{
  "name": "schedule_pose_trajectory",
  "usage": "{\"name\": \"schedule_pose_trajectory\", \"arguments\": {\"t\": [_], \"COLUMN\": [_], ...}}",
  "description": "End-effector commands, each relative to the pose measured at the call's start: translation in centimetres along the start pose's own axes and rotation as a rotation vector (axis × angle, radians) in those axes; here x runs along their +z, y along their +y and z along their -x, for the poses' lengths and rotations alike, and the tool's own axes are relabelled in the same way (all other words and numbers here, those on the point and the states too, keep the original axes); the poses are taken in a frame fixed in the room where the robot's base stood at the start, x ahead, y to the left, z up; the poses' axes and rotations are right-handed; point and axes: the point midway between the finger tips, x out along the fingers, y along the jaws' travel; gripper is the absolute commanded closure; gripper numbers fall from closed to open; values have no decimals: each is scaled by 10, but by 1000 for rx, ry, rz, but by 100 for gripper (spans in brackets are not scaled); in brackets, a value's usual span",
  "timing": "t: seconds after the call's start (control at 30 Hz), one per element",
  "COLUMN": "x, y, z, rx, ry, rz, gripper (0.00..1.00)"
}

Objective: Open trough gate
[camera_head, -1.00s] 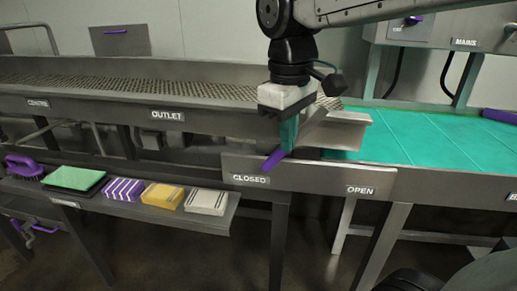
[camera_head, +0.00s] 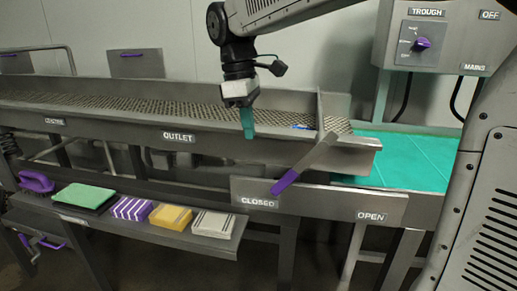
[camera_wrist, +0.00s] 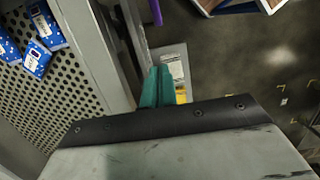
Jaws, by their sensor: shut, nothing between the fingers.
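The trough gate's lever (camera_head: 319,153) is a grey bar with a purple grip (camera_head: 286,181). It leans down to the left, its grip just above the CLOSED label (camera_head: 259,202). The OPEN label (camera_head: 370,216) is further right on the same front plate. The upright grey gate plate (camera_head: 320,108) stands across the trough at the lever's top. My gripper (camera_head: 249,134) has teal fingers, shut and empty, above the trough's front edge, left of the lever and higher than its grip. The wrist view shows the fingers (camera_wrist: 158,70) together, with a purple piece at the top edge, apart from them.
The perforated trough (camera_head: 190,110) runs left; blue packets (camera_wrist: 38,60) lie in it. A teal belt (camera_head: 400,160) lies right of the gate. A low shelf (camera_head: 190,241) holds pads and sponges. The TROUGH control box (camera_head: 440,35) hangs at upper right.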

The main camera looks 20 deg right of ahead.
Motion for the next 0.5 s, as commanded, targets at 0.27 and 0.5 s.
{"name": "schedule_pose_trajectory", "arguments": {"t": [0.27,0.5], "x": [1,9], "y": [-1,0], "z": [-56,-99], "rx": [-4,-1], "ry": [-4,0], "rz": [-1,-3], "gripper": [100,100]}}
